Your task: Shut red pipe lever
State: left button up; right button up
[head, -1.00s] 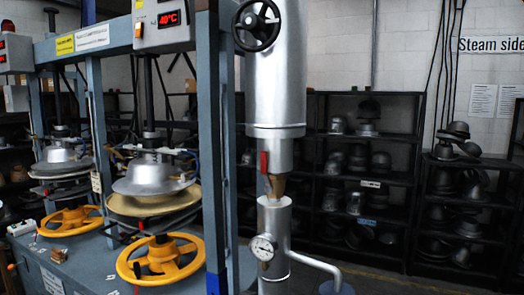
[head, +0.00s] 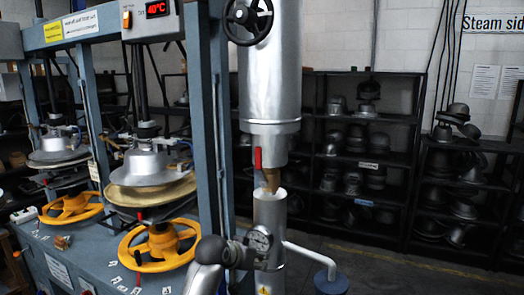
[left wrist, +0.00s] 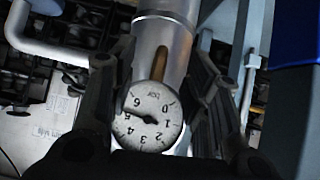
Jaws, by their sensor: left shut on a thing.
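The red pipe lever (head: 258,158) stands upright on the left side of the vertical pipe in the head view, by a brass valve (head: 271,179). It does not show in the left wrist view. My left gripper (head: 245,254) is lower, in front of the lower pipe (head: 270,210), around the round pressure gauge (head: 260,239). In the left wrist view, its dark fingers (left wrist: 155,85) flank the gauge (left wrist: 148,118), which appears upside down. The gripper is shut on the gauge; the contact itself is hard to see. My right gripper is out of view.
A blue press frame (head: 207,110) with yellow handwheels (head: 160,246) stands left of the pipe. A thin side pipe (head: 312,253) leads right to a blue round base (head: 331,280). Dark shelves of hat moulds (head: 360,150) stand behind. Floor at the right is open.

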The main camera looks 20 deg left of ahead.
aim_at(258, 153)
pick_arm(q)
jog(key=r+t, duration=0.2)
jog(key=r, duration=0.8)
jog(key=w+a+r+t+p, duration=0.1)
jog(key=r+t, duration=0.2)
jog(key=r, duration=0.7)
jog(key=w+r+t+p, duration=0.1)
jog(key=r+t, duration=0.2)
jog(key=r, duration=0.8)
jog(key=shift+a, duration=0.3)
jog(key=shift+s+d+r, duration=0.2)
jog(key=shift+r, duration=0.05)
jog(key=shift+d, duration=0.35)
jog(key=shift+w+d+f, duration=0.2)
jog(key=shift+d+f, duration=0.05)
jog(key=shift+w+f+m, duration=0.3)
jog(key=shift+w+f, duration=0.2)
jog(key=shift+w, duration=0.2)
jog(key=shift+w+a+f, duration=0.1)
jog(key=shift+a, duration=0.05)
jog(key=shift+c, duration=1.5)
jog(key=shift+s, duration=0.3)
jog(key=shift+c, duration=1.3)
jog(key=shift+s+r, duration=0.1)
jog(key=shift+r, duration=0.15)
jog(key=shift+c, duration=1.2)
grip_shut()
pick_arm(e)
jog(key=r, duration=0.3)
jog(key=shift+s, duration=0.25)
